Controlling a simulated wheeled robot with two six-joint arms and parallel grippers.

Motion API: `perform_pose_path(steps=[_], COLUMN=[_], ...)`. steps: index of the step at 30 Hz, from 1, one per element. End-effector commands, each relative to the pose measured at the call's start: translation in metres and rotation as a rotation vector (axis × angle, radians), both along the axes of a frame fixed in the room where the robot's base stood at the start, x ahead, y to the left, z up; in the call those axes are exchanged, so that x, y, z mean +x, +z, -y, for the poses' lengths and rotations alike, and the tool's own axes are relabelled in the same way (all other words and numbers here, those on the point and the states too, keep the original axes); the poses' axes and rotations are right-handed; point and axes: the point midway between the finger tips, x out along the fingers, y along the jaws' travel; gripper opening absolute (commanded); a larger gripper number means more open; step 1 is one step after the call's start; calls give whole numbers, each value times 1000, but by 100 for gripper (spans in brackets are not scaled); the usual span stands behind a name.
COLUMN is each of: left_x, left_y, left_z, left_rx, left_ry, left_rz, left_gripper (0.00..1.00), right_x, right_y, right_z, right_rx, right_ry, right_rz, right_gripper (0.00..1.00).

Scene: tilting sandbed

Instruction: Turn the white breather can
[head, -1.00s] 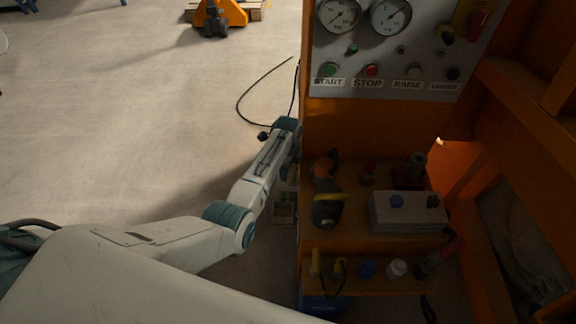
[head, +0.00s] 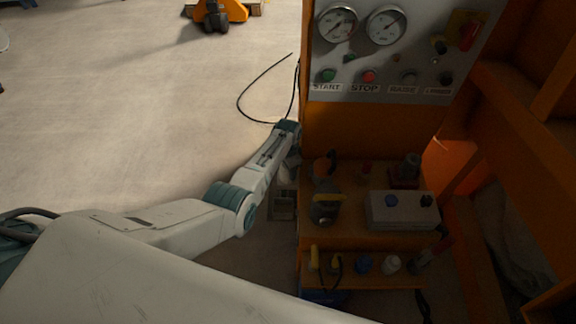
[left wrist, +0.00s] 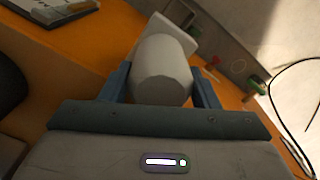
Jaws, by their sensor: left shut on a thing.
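The white breather can (left wrist: 162,72) is a plain white cylinder in the left wrist view, with a paler blocky part behind its top right. The two blue-grey fingers of my left gripper (left wrist: 160,88) stand on either side of it and are shut on it. In the head view my left forearm reaches to the left edge of the orange cabinet (head: 375,122). The end of my left gripper and the can are hidden there behind the cabinet edge. My right gripper is not in view.
The cabinet front has gauges (head: 386,25) and buttons, including a red STOP button (head: 369,76). Shelves below hold a grey box (head: 402,211) and several small items.

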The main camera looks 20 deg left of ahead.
Motion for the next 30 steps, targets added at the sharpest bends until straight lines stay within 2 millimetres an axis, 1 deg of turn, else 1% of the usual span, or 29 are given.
perform_pose_path(steps=[6, 15, 21, 30], left_x=[0, 0, 0, 0], left_y=[1, 0, 0, 0], left_z=[0, 0, 0, 0], left_rx=[1, 1, 1, 0], left_ry=[175, 335, 384, 398], left_rz=[-1, -1, -1, 0], left_gripper=[33, 33, 33, 33], right_x=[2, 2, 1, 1], right_y=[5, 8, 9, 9], right_z=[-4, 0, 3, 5], right_rx=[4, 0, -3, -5], right_ry=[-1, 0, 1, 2], right_rz=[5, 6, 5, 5], right_gripper=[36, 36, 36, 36])
